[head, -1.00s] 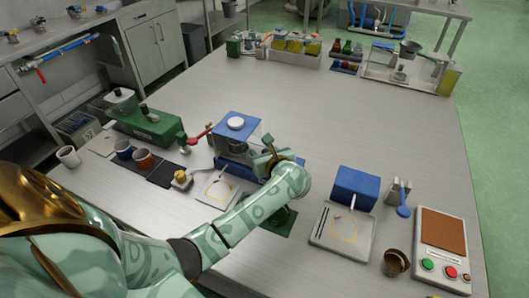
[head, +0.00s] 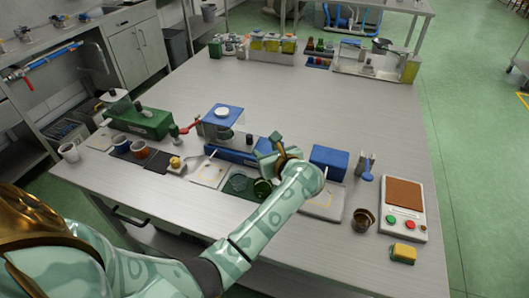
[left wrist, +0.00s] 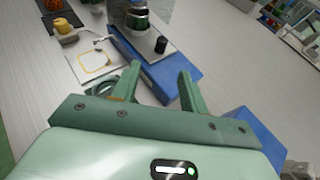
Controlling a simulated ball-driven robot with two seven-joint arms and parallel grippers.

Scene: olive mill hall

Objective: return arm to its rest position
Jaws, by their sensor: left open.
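My left gripper (head: 273,150) is above the front part of the worktable, in front of a blue-topped device with a clear body (head: 222,122) and to the left of a blue box (head: 329,158). Its jaws are open. In the left wrist view the two green fingers (left wrist: 157,88) stand apart with nothing between them, and a blue base (left wrist: 160,80) shows below. My left forearm crosses the front edge of the table and hides part of a tray under the blue box. My right gripper is in neither view.
A green mat (head: 238,185) with a green round item (head: 262,188) lies close to the arm. To the right stand a brown cup (head: 362,219), a scale with a brown plate (head: 403,193) and a yellow block (head: 403,253). The middle of the table (head: 300,105) is clear.

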